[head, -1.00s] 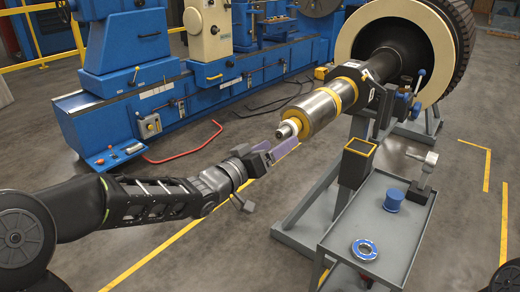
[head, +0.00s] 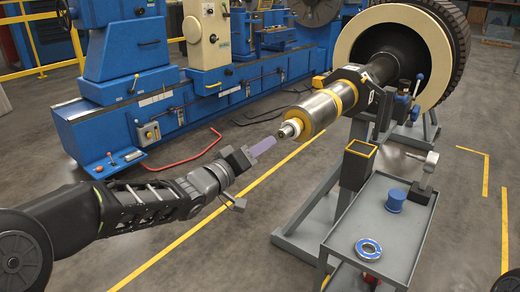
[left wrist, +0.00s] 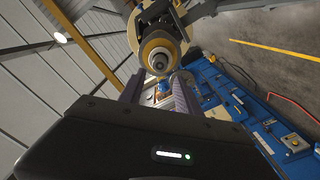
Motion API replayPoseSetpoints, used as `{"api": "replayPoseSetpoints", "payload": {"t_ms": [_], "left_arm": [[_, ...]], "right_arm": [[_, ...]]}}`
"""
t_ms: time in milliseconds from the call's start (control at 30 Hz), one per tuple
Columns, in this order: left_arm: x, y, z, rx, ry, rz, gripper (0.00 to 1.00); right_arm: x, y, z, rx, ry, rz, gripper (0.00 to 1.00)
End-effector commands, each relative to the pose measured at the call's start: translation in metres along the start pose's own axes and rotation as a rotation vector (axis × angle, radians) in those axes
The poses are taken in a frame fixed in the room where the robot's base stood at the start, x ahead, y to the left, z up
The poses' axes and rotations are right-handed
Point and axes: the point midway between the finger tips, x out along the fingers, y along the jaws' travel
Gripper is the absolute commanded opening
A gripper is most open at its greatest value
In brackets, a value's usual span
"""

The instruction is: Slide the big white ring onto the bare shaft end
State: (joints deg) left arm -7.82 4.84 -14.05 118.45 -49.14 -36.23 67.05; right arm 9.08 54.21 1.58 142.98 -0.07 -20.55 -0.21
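The bare shaft end (head: 287,131) is a short silver stub at the near end of the rotor. A white ring (head: 294,125) appears to sit around the shaft just behind the stub, against a yellow band. It also shows around the shaft end in the left wrist view (left wrist: 160,51). My left gripper (head: 270,142) is just left of the shaft end, apart from it. In the left wrist view its two purple fingers (left wrist: 158,92) stand apart with nothing between them. My right gripper is not in view.
A grey tray cart (head: 400,240) at the right holds a blue-and-silver ring (head: 368,249), a blue cylinder (head: 395,200) and a grey tool. A grey stand (head: 300,222) supports the rotor. A large blue machine (head: 120,120) stands behind. Floor at the lower middle is clear.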

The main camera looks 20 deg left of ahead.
Motion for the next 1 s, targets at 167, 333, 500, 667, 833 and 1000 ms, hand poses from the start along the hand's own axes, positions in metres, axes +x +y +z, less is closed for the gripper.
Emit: {"api": "replayPoseSetpoints", "payload": {"t_ms": [167,333,500,667,833,1000], "left_arm": [[0.005,0.0,0.001,0.001,-0.001,0.0,0.4],[0.018,-0.001,0.001,0.002,-0.002,0.0,0.4],[0.033,0.0,0.001,0.002,-0.002,0.0,0.4],[0.044,0.0,0.0,0.002,-0.001,0.0,0.4],[0.048,0.0,0.001,0.002,-0.001,0.0,0.4],[0.048,0.0,0.0,0.002,-0.001,0.0,0.4]], "right_arm": [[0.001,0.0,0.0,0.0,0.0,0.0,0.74],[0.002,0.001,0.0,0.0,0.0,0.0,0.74],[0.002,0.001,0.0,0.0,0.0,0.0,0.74],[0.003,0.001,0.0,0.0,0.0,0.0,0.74],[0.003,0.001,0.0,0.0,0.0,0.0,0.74],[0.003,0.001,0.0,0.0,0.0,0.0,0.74]]}}
